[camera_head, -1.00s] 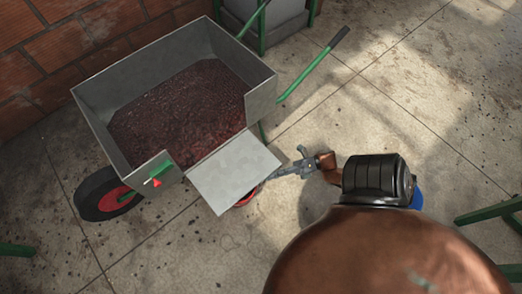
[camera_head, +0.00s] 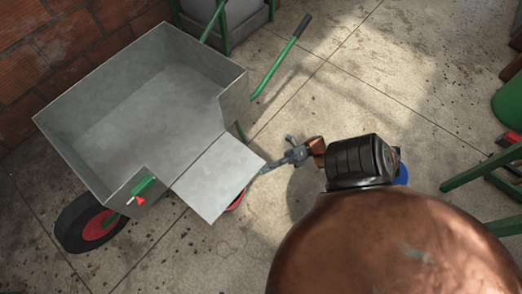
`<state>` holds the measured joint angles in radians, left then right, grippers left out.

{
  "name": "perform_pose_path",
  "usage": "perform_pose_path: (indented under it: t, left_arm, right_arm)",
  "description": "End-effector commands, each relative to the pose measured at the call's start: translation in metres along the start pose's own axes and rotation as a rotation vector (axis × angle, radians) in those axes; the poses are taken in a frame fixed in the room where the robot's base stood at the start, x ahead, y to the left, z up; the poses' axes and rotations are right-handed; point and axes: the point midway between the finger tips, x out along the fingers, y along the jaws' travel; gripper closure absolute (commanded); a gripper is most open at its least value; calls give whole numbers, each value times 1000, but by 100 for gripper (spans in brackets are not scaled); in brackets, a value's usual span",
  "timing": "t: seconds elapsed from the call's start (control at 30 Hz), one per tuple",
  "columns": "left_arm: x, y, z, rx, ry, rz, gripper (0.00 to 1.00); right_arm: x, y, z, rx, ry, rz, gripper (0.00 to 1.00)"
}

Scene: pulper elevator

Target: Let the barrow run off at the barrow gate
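The grey metal barrow (camera_head: 95,165) stands at the left with its tray empty; its bare floor shows. The barrow gate (camera_head: 220,178), a flat pale plate, is swung out from a gap in the tray's near wall and lies open. A green catch (camera_head: 143,186) with a red pointer is on the wall beside the gap. My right gripper (camera_head: 268,168) is at the gate's right edge, its tips close to or touching it; I cannot tell which, nor whether the fingers are closed. My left gripper is out of view.
A red rim (camera_head: 237,202) shows partly under the gate; the rest is hidden. The barrow's wheel (camera_head: 92,226) is at lower left and a green handle (camera_head: 281,58) sticks out behind. Green frame legs (camera_head: 480,168) stand at right. The concrete floor between is clear.

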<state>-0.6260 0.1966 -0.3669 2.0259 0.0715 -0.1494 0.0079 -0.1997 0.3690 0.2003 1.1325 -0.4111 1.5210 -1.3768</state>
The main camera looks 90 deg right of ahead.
Motion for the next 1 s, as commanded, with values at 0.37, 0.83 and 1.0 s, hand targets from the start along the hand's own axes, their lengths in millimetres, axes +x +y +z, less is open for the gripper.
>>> perform_pose_path:
  t: [0.37,0.83,1.0]
  left_arm:
    - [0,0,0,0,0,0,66]
    - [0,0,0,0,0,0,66]
    - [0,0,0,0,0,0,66]
  right_arm:
    - [-24,-6,3,-1,-2,-1,84]
    - [-54,-13,4,-1,0,-1,84]
    - [-58,-13,4,-1,-1,0,84]
